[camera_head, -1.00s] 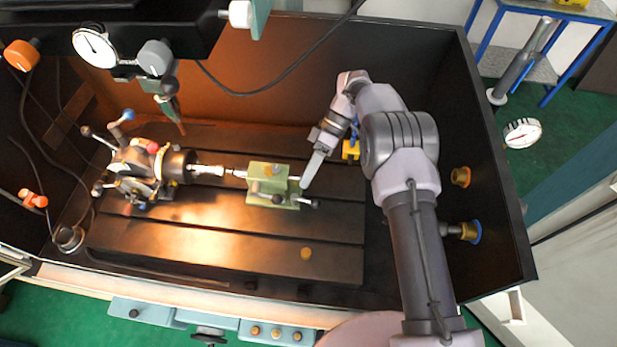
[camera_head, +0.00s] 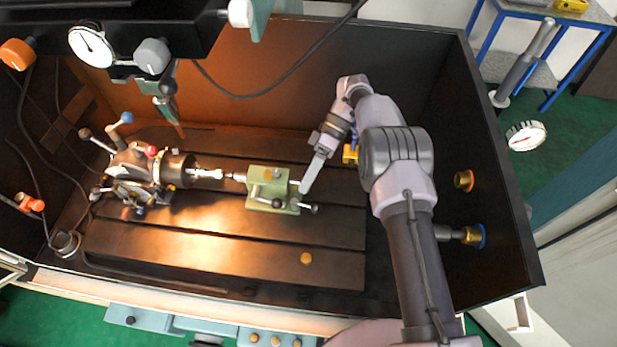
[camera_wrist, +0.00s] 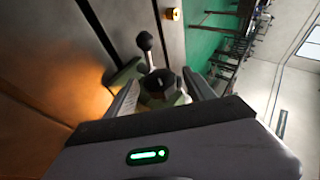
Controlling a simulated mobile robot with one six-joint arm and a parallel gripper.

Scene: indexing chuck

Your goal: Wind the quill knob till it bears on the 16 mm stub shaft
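The green tailstock (camera_head: 285,186) stands on the dark slotted table, its quill tip (camera_head: 238,177) pointing left. The bright stub shaft (camera_head: 208,174) sticks out of the chuck (camera_head: 178,170) toward it; a small gap seems to show, but contact is too small to judge. My gripper (camera_head: 306,185) is at the tailstock's right end, where its fingers hide the quill knob in the head view. In the wrist view the dark-centred knob (camera_wrist: 158,84) sits between the two fingers of my gripper (camera_wrist: 163,90). Whether the fingers press on it I cannot tell.
A ball-ended lever (camera_head: 313,208) projects right of the tailstock, close below my gripper; it also shows in the wrist view (camera_wrist: 146,45). The indexing head has several handles at left. A brass round piece (camera_head: 306,258) lies at the front of the table. Dark enclosure walls surround the table.

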